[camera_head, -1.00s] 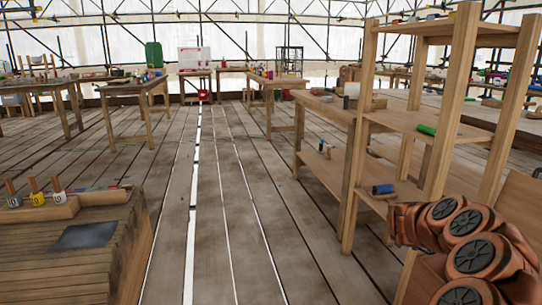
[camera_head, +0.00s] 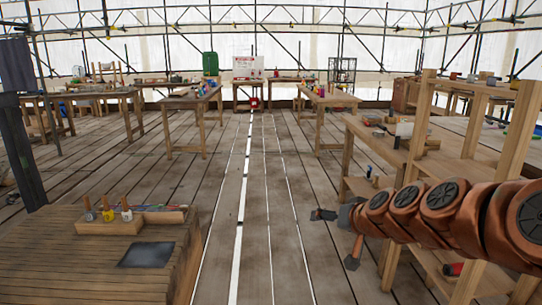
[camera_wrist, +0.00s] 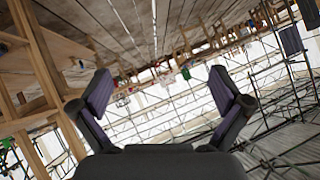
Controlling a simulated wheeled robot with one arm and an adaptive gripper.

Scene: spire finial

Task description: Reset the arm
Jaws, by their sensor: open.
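My copper-coloured arm (camera_head: 440,210) reaches in from the right of the head view, stretched out to the left in front of the wooden shelf. At its end my gripper (camera_head: 338,238) hangs over the plank floor, its two dark fingers spread apart. In the wrist view my gripper (camera_wrist: 166,100) is open with nothing between its fingers. That view is tilted and turned over, with floor planks at the top and scaffolding and white sheeting below.
A wooden shelf (camera_head: 416,130) stands at the right, very near my arm. A low wooden platform (camera_head: 60,260) at the left front bears a block with brushes (camera_head: 135,220). Worktables (camera_head: 190,105) stand farther back. The plank aisle with white lines (camera_head: 243,190) is clear.

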